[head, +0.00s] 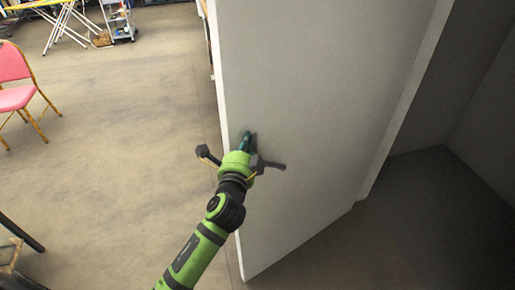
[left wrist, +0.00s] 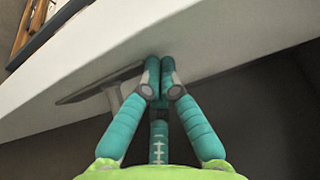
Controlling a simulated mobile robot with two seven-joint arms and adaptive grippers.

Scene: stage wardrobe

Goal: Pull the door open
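The pale grey door (head: 310,110) stands ajar in the head view, with its free edge at the left and a dark space to its right. A dark lever handle (head: 272,165) sticks out from its near face, partly hidden by my left gripper (head: 247,142). In the left wrist view, the teal fingers of the left gripper (left wrist: 160,70) are drawn together, with no object visible between them. Their tips are at or close to the door face (left wrist: 220,40). The lever handle (left wrist: 95,86) lies just left of them; contact is unclear. My right gripper is not in view.
A second handle end (head: 206,155) shows beyond the door's left edge. Open floor (head: 120,150) lies left of the door.

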